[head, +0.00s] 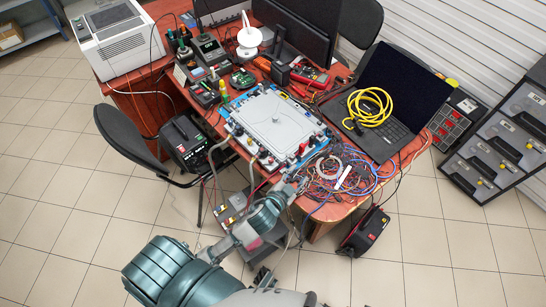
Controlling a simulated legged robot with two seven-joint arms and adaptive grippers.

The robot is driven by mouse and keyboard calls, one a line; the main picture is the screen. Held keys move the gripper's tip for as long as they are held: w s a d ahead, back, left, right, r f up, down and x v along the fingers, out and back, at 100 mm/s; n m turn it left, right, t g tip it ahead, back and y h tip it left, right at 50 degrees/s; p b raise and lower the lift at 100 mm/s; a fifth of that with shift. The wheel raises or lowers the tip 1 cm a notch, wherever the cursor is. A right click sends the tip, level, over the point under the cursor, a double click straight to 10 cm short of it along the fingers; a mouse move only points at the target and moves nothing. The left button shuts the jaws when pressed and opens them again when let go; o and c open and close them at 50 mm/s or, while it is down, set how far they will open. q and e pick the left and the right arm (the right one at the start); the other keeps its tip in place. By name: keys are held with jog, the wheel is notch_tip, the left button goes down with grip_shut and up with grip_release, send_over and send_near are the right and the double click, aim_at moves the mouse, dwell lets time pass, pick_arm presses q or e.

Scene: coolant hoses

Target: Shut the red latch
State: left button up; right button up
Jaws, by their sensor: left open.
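A white and blue rectangular plate unit (275,122) with hoses and small fittings along its edges lies on the table. A small red part (303,149), which looks like the red latch, sits at its near right corner. It is too small to tell whether it is open or shut. My left gripper (299,179) is just in front of that corner, over the table's front edge, next to the tangled wires. It is open, and its fingers are small and hard to make out. I see nothing held in it. My right gripper is not in view.
A tangle of coloured wires (342,172) lies right of my left gripper. A laptop (392,100) with a yellow cable coil (369,107) is farther right. Hoses hang off the table's front edge. A black chair (130,135) stands at the left.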

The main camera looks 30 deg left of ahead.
pick_arm(q)
jog(key=w+d+r+m+t+h, duration=0.2)
jog(key=d+r+m+h, duration=0.35)
jog(key=r, duration=0.35)
jog(key=w+d+r+m+t+h, duration=0.2)
jog(key=d+r+m+h, duration=0.3)
jog(key=r+m+h, duration=0.3)
notch_tip(320, 180, up, 3)
jog(key=s+d+m+g+h, duration=0.1)
jog(key=d+m+g+h, duration=0.2)
jog(key=m+g, duration=0.15)
jog(key=m+g+y, duration=1.4)
jog(key=y, duration=0.3)
send_over(271, 159)
notch_tip(271, 159, down, 7)
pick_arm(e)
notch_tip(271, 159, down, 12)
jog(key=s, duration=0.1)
pick_arm(q)
notch_tip(271, 159, down, 16)
jog(key=shift+f+b, duration=0.2)
jog(key=shift+b, duration=0.95)
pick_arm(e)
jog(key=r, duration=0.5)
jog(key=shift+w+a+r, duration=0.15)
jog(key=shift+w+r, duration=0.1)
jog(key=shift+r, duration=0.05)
